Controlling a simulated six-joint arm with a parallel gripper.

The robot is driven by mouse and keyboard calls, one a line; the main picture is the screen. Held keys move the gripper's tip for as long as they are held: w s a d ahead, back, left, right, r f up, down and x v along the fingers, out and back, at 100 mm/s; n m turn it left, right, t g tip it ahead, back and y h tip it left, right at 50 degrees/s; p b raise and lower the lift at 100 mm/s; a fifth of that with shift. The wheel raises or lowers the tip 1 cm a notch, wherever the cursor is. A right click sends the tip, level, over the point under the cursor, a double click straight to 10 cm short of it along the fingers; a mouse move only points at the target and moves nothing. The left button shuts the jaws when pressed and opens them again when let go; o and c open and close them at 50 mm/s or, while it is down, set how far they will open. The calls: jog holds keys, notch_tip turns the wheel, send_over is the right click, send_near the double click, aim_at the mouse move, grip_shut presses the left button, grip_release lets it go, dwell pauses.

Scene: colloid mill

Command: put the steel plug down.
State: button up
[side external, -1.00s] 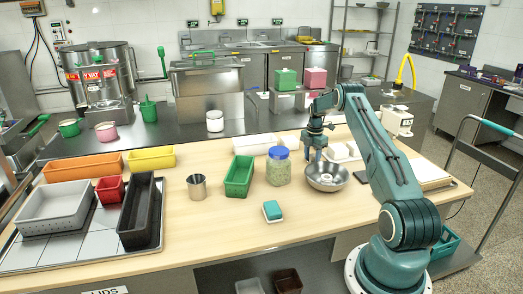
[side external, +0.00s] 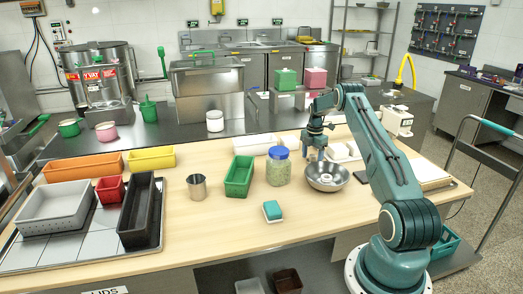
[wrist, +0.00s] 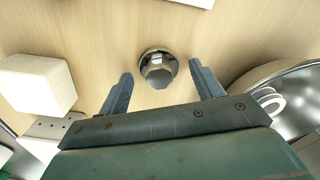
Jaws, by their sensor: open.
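The steel plug (wrist: 158,72) is a shiny round piece with a faceted top. In the wrist view it appears on the pale wooden tabletop, in line with the gap between my fingers, with clear space on both sides. My gripper (wrist: 160,67) is open, and its two dark fingers stand apart with nothing held between them. In the side view my gripper (side external: 315,157) points down just behind the metal bowl. I cannot make out the plug in the side view.
The metal bowl (side external: 326,178), holding white rings (wrist: 268,101), is close on the right in the wrist view. A white block (wrist: 40,84) is on the left there. A blue-lidded jar (side external: 278,168) and a green bin (side external: 239,177) stand left of my gripper. The front tabletop is mostly clear.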

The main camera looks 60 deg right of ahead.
aim_at(312, 156)
notch_tip(312, 156, up, 12)
dwell(0.6)
dwell(0.5)
